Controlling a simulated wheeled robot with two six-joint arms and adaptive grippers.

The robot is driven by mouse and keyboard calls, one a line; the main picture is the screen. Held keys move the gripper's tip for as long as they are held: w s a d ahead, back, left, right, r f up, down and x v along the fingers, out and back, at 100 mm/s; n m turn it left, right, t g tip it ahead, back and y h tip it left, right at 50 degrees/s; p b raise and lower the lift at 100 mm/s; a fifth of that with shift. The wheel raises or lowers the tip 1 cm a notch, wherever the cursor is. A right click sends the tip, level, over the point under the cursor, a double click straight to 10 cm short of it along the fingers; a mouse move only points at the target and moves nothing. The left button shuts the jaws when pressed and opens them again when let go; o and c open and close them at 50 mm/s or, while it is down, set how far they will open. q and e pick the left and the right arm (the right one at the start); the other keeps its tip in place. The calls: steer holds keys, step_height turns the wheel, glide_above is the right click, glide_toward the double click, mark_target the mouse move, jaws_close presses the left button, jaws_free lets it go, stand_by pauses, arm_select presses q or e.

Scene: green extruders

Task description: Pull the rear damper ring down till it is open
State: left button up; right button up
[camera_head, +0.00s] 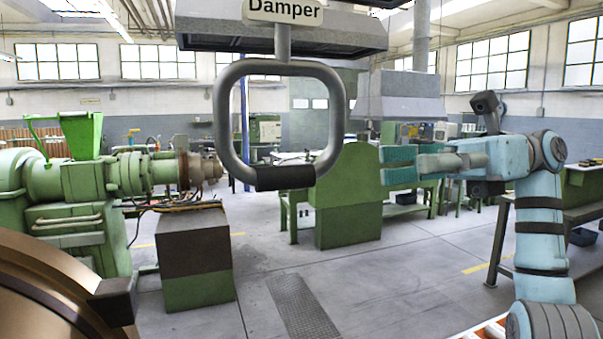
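A grey rounded-square damper ring (222,115) hangs upright on a short rod in the upper middle of the view. Its bottom bar carries a black grip (286,177). A white "Damper" sign (284,10) sits above it, in front of the dark hood. My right gripper (383,166) is to the right of the ring, level with its lower part, pointing left. Its two teal-padded fingers are parted with nothing seen between them. It appears clear of the ring; the depth gap is hard to judge. My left gripper is not in view.
A green extruder (85,178) stands at the left, with a dark and green block (195,255) in front. A large brown round part (45,290) fills the lower left corner. A bench (582,210) stands at the right. Open floor lies in the middle.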

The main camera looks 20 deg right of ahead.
mark_target(322, 172)
steer(key=a, duration=1.4)
steer(key=shift+s+a, duration=0.1)
steer(key=shift+s, duration=0.25)
jaws_close()
